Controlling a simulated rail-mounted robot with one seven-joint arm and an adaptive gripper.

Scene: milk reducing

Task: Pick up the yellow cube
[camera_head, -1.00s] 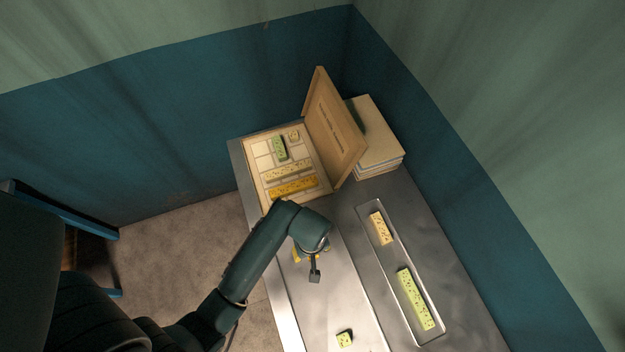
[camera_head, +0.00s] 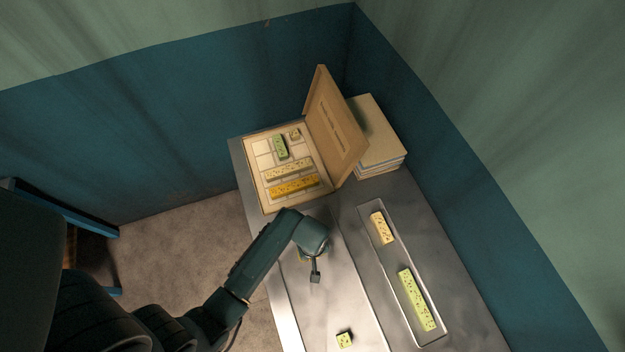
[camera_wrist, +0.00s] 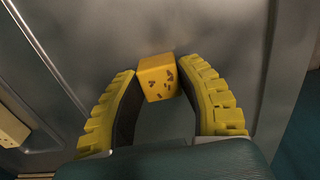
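The yellow cube (camera_wrist: 157,79) has dark spots and shows in the wrist view between the tips of my gripper (camera_wrist: 158,72). The two yellow ridged fingers are spread, one on each side of it. The tips are very close to its sides, and I cannot tell whether they touch it. The cube rests on the metal table (camera_wrist: 110,25). In the head view my arm's end and gripper (camera_head: 313,268) are low over the table and hide most of the cube.
A paler yellow-green cube (camera_head: 344,340) lies near the table's front. A metal tray (camera_head: 393,255) on the right holds a cream block (camera_head: 381,228) and a long yellow-green block (camera_head: 416,300). An open wooden box (camera_head: 254,188) with several blocks and a stack of books (camera_head: 380,140) stand behind.

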